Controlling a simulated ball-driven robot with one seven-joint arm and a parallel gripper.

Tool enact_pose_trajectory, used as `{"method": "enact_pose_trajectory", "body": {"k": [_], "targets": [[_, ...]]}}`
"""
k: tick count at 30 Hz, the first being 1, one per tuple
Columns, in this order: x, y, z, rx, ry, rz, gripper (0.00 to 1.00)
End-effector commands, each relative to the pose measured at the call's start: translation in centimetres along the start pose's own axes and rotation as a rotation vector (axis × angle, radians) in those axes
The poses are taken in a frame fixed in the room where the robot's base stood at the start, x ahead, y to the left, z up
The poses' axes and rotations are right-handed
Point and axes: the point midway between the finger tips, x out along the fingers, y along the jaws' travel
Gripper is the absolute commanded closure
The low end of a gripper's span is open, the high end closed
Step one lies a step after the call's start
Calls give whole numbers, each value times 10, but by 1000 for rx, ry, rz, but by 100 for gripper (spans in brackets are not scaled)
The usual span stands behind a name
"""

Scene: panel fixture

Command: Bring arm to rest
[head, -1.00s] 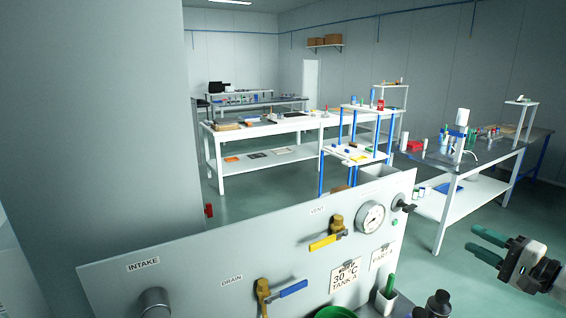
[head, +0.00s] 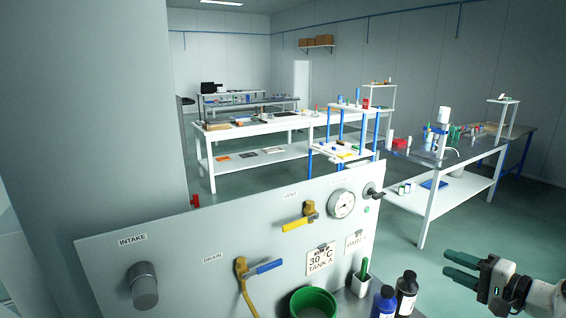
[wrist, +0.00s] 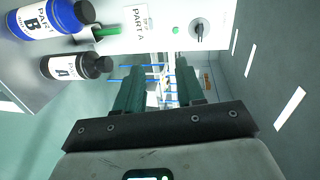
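My gripper (head: 462,268) is at the lower right in the head view, to the right of the grey panel (head: 200,235) and clear of it. Its two green fingers are apart with nothing between them. The fingers also show in the wrist view (wrist: 160,92), apart, with the far room seen between them. The panel carries an INTAKE knob (head: 143,284), a drain valve with a blue handle (head: 268,267), a vent valve with a yellow handle (head: 298,223) and a gauge (head: 341,204).
At the panel's foot stand a green bowl (head: 313,303), a blue bottle (head: 384,303), a dark bottle (head: 406,292) and a white holder with a green-handled item (head: 362,280). A dark-topped bench (head: 470,150) stands behind at right. Green floor beside my gripper is clear.

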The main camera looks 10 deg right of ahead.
Motion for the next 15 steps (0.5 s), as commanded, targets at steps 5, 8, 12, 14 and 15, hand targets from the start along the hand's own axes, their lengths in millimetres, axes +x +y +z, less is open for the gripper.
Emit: {"method": "enact_pose_trajectory", "body": {"k": [5,8,12,14,15], "targets": [[7,43,38,-66,-42,133,62],[7,72,65,-120,-76,228,62],[-2,129,122,-237,-160,417,62],[-12,156,153,-306,-213,516,62],[-22,173,174,-355,-251,581,62]]}}
